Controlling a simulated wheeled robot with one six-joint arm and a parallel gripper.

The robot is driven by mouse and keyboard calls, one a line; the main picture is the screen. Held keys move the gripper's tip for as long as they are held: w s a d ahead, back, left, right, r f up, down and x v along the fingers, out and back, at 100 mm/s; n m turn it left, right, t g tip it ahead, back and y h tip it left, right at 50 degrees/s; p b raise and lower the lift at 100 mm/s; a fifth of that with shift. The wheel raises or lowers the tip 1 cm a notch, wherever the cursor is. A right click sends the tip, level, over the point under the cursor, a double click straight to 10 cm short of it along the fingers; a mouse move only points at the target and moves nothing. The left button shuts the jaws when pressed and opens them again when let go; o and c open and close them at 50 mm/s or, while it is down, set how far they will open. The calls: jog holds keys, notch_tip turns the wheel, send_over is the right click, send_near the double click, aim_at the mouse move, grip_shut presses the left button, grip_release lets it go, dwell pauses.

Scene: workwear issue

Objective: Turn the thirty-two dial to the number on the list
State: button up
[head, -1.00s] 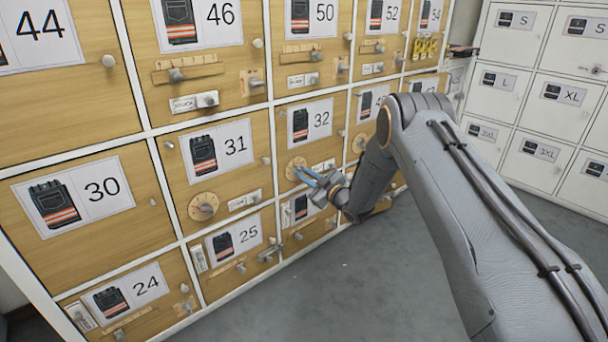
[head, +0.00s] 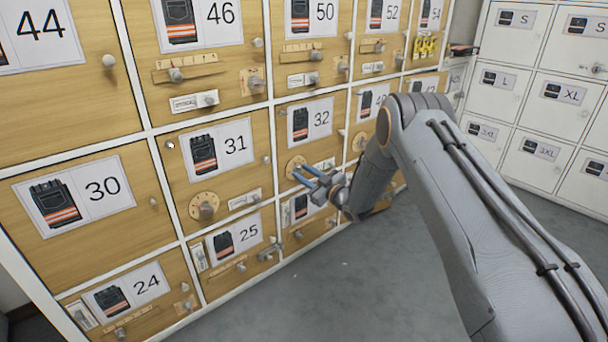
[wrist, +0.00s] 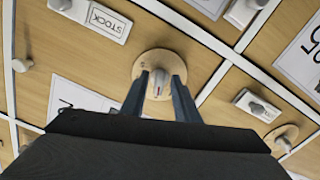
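The door marked 32 (head: 335,128) is in the middle of the wooden locker wall in the head view. Its round wooden dial (head: 292,164) is at the door's lower left, partly hidden by my fingers. My gripper (head: 302,172) is at this dial, fingers pointing at the door. In the wrist view the dial (wrist: 138,68) has a grey knob (wrist: 158,84) with a red mark. My gripper (wrist: 162,80) is open there, one finger on each side of the knob; I cannot tell whether they touch it. The dial's numbers are not readable. I see no list.
Door 31 has a similar dial (head: 204,206) to the left. A STOCK slider plate (wrist: 91,20) is near the dial in the wrist view. Small knobs stick out from neighbouring doors. White size lockers (head: 540,105) stand at the right; the grey floor (head: 350,290) is clear.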

jog(key=shift+d, duration=0.1)
jog(key=p+v, duration=0.2)
jog(key=v, duration=0.5)
jog(key=shift+s+d, duration=0.2)
jog(key=shift+s, duration=0.1)
